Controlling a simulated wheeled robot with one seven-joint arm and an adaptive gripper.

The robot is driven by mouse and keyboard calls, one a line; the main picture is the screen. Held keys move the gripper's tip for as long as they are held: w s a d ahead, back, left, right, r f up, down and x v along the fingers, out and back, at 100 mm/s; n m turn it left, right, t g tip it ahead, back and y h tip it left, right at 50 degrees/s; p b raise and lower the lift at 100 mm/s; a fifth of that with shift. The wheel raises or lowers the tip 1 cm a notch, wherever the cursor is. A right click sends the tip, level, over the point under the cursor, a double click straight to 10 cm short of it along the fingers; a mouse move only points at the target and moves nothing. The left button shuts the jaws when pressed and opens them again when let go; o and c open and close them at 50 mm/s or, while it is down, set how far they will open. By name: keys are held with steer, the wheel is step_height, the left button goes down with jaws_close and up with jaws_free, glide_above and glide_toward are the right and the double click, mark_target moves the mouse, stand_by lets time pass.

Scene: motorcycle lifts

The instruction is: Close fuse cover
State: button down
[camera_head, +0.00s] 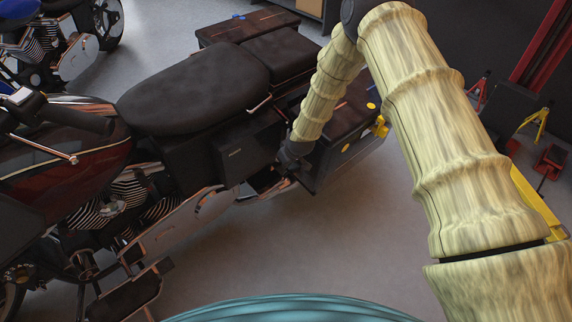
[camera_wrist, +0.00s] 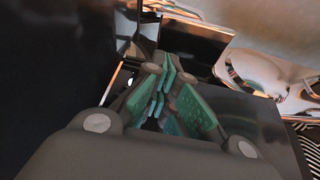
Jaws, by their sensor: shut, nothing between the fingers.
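The fuse cover appears to be the flat black side panel (camera_head: 238,154) with a small pale marking, below the motorcycle's seat in the head view. It looks angled out from the bike's side, but I cannot tell how far. My gripper (camera_head: 284,168) is at the panel's right edge, low beside the bike, and its fingertips are hard to make out there. In the wrist view the teal finger pads of my gripper (camera_wrist: 168,92) are close together with nothing between them. A dark glossy surface (camera_wrist: 246,112) lies right behind the fingers; whether they touch it is unclear.
The black seat (camera_head: 195,88) is above the panel. A dark saddlebag (camera_head: 338,128) stands close to the right of my gripper. Chrome exhaust parts (camera_head: 185,222) run below. Grey floor (camera_head: 290,245) in front is clear. A yellow stand (camera_head: 535,125) is at the right.

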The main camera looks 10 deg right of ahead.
steer(key=shift+w+a+r, duration=0.1)
steer(key=shift+w+r, duration=0.1)
steer(key=shift+w, duration=0.05)
steer(key=s+d+r+p, duration=0.2)
steer(key=s+d+r, duration=0.3)
steer(key=s+r, duration=0.3)
steer(key=s+d+f+m+g, duration=0.1)
steer(key=s+d+f, duration=0.1)
steer(key=s+f, duration=0.5)
steer(key=s+d+f+m+g, duration=0.1)
steer(key=s+f, duration=0.2)
steer(key=s, duration=0.8)
steer(key=s+d+f+m+g+h, duration=0.1)
steer(key=s+d+m+g, duration=0.15)
steer(key=s, duration=1.15)
steer(key=s+d+f+m+g+h, duration=0.15)
steer(key=s+d, duration=0.25)
steer(key=s, duration=1)
step_height(320, 180, up, 13)
steer(key=p, duration=1.2)
steer(key=shift+s+d+r+t, duration=0.15)
steer(key=shift+s+d+t, duration=0.15)
steer(key=shift+s, duration=0.1)
